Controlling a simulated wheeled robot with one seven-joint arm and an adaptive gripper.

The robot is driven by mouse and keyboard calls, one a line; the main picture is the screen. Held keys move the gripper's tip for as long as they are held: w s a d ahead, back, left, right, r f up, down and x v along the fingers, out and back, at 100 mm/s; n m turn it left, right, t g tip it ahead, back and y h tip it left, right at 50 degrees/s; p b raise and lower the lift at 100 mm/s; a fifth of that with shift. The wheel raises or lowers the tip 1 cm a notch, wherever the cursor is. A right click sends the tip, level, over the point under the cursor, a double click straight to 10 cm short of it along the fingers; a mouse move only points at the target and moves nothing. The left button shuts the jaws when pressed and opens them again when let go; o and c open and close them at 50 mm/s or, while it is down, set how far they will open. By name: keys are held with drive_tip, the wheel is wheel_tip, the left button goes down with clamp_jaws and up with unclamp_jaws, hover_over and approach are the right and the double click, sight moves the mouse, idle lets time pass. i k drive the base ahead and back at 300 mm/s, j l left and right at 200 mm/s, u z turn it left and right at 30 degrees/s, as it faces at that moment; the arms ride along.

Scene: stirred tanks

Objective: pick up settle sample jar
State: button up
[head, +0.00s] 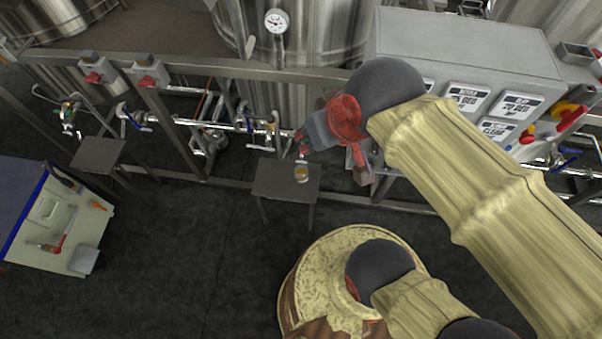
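A small jar (301,174) with amber contents stands upright on a small dark stand (275,190) in front of the pipework, near the stand's right side. My gripper (302,151) is at the end of my arm, just above the jar in the picture. A small gap shows between the fingertips and the jar. The fingers are small and partly hidden by the wrist, so their opening is not clear. I see nothing held in them.
A second small stand (98,153) is at the left. A workbench (75,225) with tools is at lower left. Pipes and valves (240,125) run behind the jar, below steel tanks. A grey control panel (465,60) stands behind my arm. The floor (190,240) is clear in front.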

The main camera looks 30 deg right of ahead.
sight(301, 172)
drive_tip(key=z, duration=0.35)
drive_tip(key=j+z, duration=0.2)
drive_tip(key=z, duration=0.25)
drive_tip(key=k+j+z, duration=0.15)
drive_tip(key=z, duration=0.3)
drive_tip(key=k+j+z, duration=0.1)
drive_tip(key=z, duration=0.35)
drive_tip(key=k+j+z, duration=0.15)
drive_tip(key=z, duration=0.3)
drive_tip(key=k+j, duration=0.3)
drive_tip(key=k+z, duration=0.05)
drive_tip(key=k, duration=0.05)
